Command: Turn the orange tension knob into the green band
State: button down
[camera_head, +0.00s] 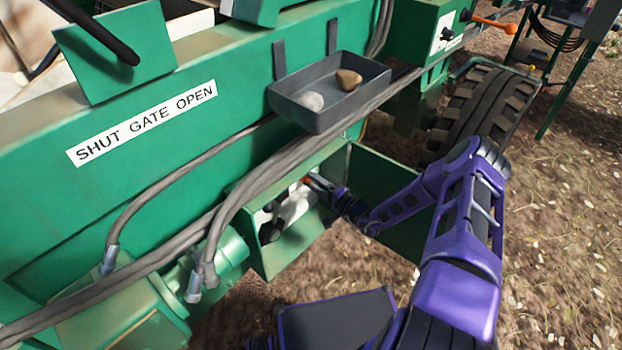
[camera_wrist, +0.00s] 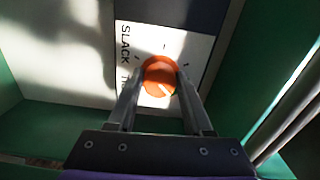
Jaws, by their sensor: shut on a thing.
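The orange tension knob (camera_wrist: 159,74) sits on a white label plate (camera_wrist: 187,50) inside a green box. My gripper (camera_wrist: 158,84) has one finger on each side of the knob and is shut on it. A pale pointer mark shows on the knob's lower right part. The plate reads "SLACK" on the left, with more text partly hidden by a finger. Short dark tick marks surround the knob. I see no green band on the plate; its lower part is covered by my fingers. In the head view my gripper (camera_head: 314,182) reaches into the open green box (camera_head: 290,254), with a bit of orange at its tip.
A grey tray (camera_head: 300,118) with two stones hangs above the box. Thick grey hoses (camera_head: 230,205) run past the box's upper left. Green box walls stand close around my gripper. A large tyre (camera_head: 478,110) is at the upper right.

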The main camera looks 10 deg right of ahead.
jog(key=shift+n, duration=1.1)
jog(key=shift+c, duration=1.5)
grip_release()
jog(key=v, duration=1.7)
jog(key=shift+s+d, duration=0.15)
